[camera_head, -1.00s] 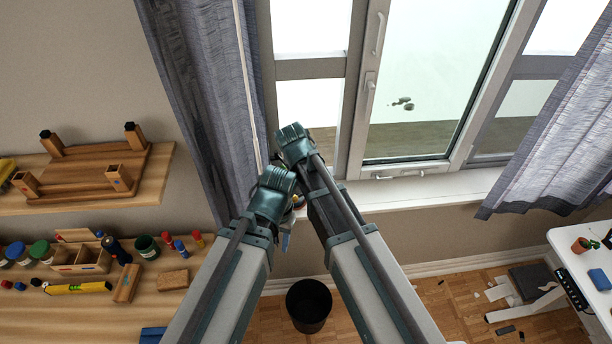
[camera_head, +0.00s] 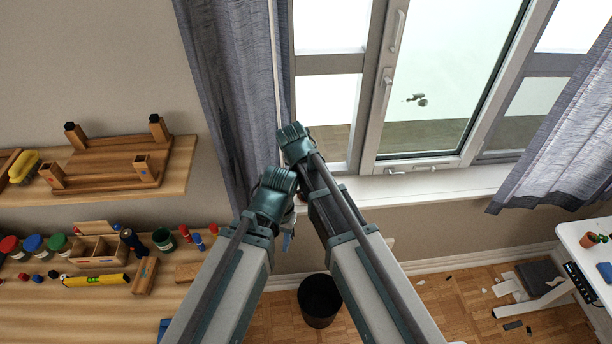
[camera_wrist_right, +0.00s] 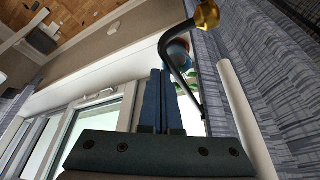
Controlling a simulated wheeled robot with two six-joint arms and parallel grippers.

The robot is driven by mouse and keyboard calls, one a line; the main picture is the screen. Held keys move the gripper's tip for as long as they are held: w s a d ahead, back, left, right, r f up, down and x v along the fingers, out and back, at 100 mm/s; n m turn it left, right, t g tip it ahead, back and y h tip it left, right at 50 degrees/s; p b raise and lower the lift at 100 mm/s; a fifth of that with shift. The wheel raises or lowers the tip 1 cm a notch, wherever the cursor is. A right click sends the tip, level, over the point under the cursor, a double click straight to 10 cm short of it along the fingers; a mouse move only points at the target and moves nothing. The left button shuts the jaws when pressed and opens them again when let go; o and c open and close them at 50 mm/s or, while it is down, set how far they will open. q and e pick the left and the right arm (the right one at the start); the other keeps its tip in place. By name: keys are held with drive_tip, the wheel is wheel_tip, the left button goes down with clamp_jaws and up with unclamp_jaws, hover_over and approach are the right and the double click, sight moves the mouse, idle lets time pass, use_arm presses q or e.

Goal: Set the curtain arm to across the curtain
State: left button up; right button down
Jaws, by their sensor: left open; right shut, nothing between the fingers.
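In the right wrist view the curtain arm (camera_wrist_right: 179,76) is a thin dark hooked bar with a gold knob (camera_wrist_right: 207,14). It stands just past my right fingertips, and its knob overlaps the grey curtain (camera_wrist_right: 240,50) in the picture. My right gripper (camera_wrist_right: 161,75) is shut and empty, its tips close to the bar; contact cannot be told. In the head view the left curtain (camera_head: 228,90) hangs beside the window, and my wrists hide the curtain arm. My left gripper (camera_head: 287,240) shows only in part below its wrist; it is open.
A white rod (camera_wrist_right: 240,110) runs along the curtain beside my right gripper. The windowsill (camera_head: 420,186) lies to the right. A shelf (camera_head: 110,200) and a workbench (camera_head: 70,310) with jars stand at left. A black bin (camera_head: 319,300) stands on the floor below.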

idle(0.4)
wheel_tip(320, 180, up, 10)
drive_tip(key=p, duration=1)
drive_tip(key=shift+d, duration=0.2)
